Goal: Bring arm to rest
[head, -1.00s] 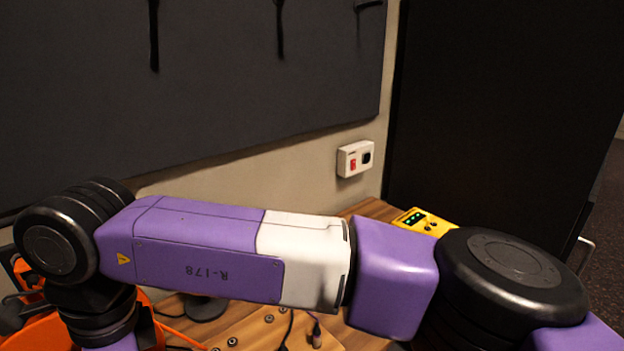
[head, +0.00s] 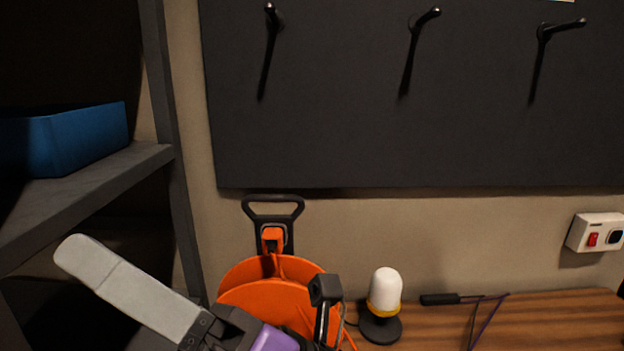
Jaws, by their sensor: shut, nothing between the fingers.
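My gripper (head: 84,256) shows at the lower left of the head view, its pale grey fingers pointing up and to the left. The fingers are shut and hold nothing. Behind them are a dark mount and a purple part of my arm at the bottom edge. The rest of the arm is out of view. The fingers appear in front of the dark space below the shelf; I see no contact.
An orange reel (head: 275,292) with a black handle is just right of my gripper. A white-domed lamp (head: 385,292) stands on the wooden desk (head: 560,318). At left is a grey shelf (head: 95,190) with a blue bin (head: 70,140). A dark hook board (head: 330,130) hangs behind.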

